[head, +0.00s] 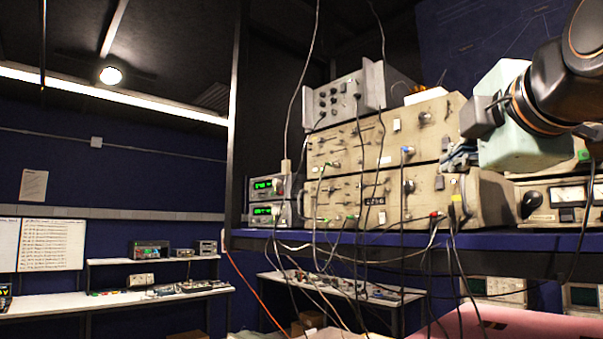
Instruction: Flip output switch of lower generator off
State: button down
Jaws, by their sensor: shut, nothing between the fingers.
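Two small grey units with green lit displays are stacked on the blue shelf at the centre left, an upper one (265,187) and a lower one (263,212). To their right, large beige instruments are stacked, an upper one (345,145) and a lower one (335,197), with knobs, switches and plugged cables. I cannot tell which pair the task calls generators, and no output switch is readable. My gripper (457,157) is partly hidden by my pale green wrist at the right. It is shut and empty, in front of the right part of the beige stack.
Black cables hang down across the beige fronts. A grey instrument (343,96) stands on top. A meter unit (568,196) is at the right on the blue shelf (330,238). A pink surface (510,325) is at the lower right. Benches stand behind at the left.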

jog(key=p, duration=0.2)
send_near(437, 189)
jog(key=w+a, duration=0.3)
jog(key=w, duration=0.1)
jog(key=shift+w+d+r+p, duration=0.2)
jog(key=shift+w+d+p, duration=0.4)
jog(key=shift+d, duration=0.4)
jog(key=shift+w+d+f, duration=0.15)
jog(key=shift+w+d, duration=0.25)
jog(key=shift+d, duration=0.1)
jog(key=shift+f+b, duration=0.15)
jog(key=shift+b, duration=0.15)
jog(key=shift+w+d+f+b, duration=0.15)
jog(key=shift+f+b, duration=0.15)
jog(key=shift+b, duration=0.75)
jog(key=shift+d+n+t+b, duration=0.1)
jog(key=shift+n+t+b, duration=0.3)
jog(key=shift+b, duration=0.8)
jog(key=shift+d, duration=0.1)
